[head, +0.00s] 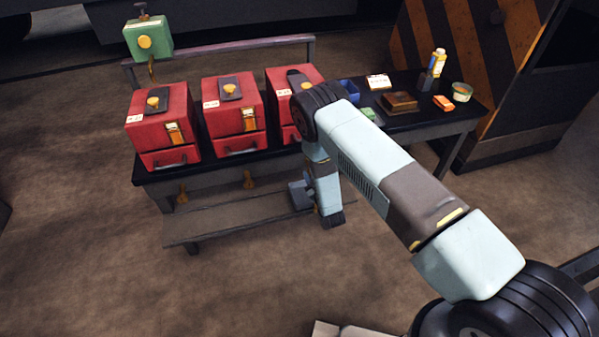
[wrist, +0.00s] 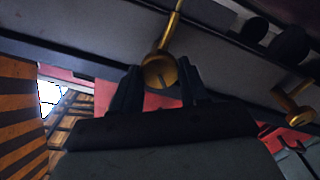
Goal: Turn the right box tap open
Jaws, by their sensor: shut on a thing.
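The right box tap (wrist: 174,38) is brass, with a round slotted knob and a thin stem running up from it in the wrist view. My gripper (wrist: 160,76) has its two dark fingers closed on the knob, one on each side. In the head view my arm hides this tap and my jaws. The right red box (head: 290,77) stands on the bench above, partly covered by my arm. I cannot tell how far the tap is turned.
The middle tap (head: 249,179) and left tap (head: 183,194) hang under the dark bench. A low shelf (head: 225,217) runs below them. Two more red boxes (head: 231,112) (head: 163,125) stand left. Small items, including a brown box (head: 399,102), lie on the bench's right end.

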